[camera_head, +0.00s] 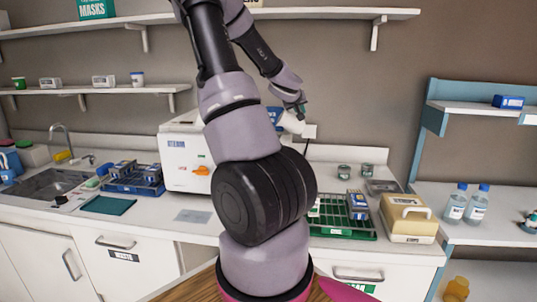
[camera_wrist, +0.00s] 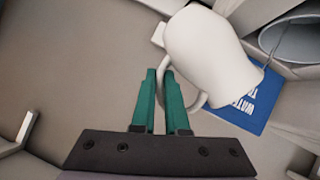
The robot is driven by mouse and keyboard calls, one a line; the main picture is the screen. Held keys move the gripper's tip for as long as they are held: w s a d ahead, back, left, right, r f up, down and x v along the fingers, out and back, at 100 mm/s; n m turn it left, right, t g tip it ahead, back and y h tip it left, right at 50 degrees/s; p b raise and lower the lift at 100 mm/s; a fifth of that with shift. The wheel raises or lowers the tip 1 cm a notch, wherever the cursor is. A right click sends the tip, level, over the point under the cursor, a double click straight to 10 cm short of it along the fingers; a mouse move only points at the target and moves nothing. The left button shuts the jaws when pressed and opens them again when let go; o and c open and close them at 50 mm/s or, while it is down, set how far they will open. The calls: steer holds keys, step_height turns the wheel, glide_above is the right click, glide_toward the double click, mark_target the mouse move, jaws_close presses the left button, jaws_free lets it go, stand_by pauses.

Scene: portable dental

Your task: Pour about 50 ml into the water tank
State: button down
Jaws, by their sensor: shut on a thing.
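My gripper (camera_head: 300,106) is raised above the white machine marked STEAM (camera_head: 178,150). In the wrist view its green fingers (camera_wrist: 164,92) are shut on the looped handle of a white jug (camera_wrist: 205,50). A blue label with white letters, partly reading WATER (camera_wrist: 262,88), lies beside the jug. The jug (camera_head: 291,122) also shows in the head view, partly hidden.
Two clear bottles (camera_head: 466,204) stand further right. A blue rack (camera_head: 132,184) and a sink (camera_head: 50,184) are at left. My arm hides the counter's middle.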

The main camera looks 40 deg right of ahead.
steer(key=shift+r, duration=0.2)
stand_by(0.3)
steer(key=shift+s+d+f+m+t+y, duration=0.3)
steer(key=shift+s+f+m, duration=0.1)
steer(key=shift+f, duration=0.2)
steer(key=shift+d+y, duration=0.1)
steer(key=shift+y, duration=0.2)
steer(key=shift+w+f, duration=0.1)
steer(key=shift+f, duration=0.05)
steer(key=shift+s+d+m+t+y+b, duration=0.2)
steer(key=shift+m+t+y+b, duration=0.1)
steer(key=shift+m+t+b, duration=0.25)
steer(key=shift+s+d+r+m+y+b, duration=0.25)
steer(key=shift+y+b, duration=0.25)
steer(key=shift+b, duration=0.4)
steer(key=shift+s+d+f+m+t+y+b, duration=0.15)
steer(key=shift+d+f+t+b, duration=0.1)
steer(key=shift+f, duration=0.15)
steer(key=shift+s+d+f+m+t+y+b, duration=0.1)
steer(key=shift+s+d+f+m+y+b, duration=0.15)
steer(key=shift+f, duration=0.2)
steer(key=shift+s+d+f+m+t+y+b, duration=0.1)
steer(key=shift+d+f+t+b, duration=0.1)
steer(key=shift+f+b, duration=0.15)
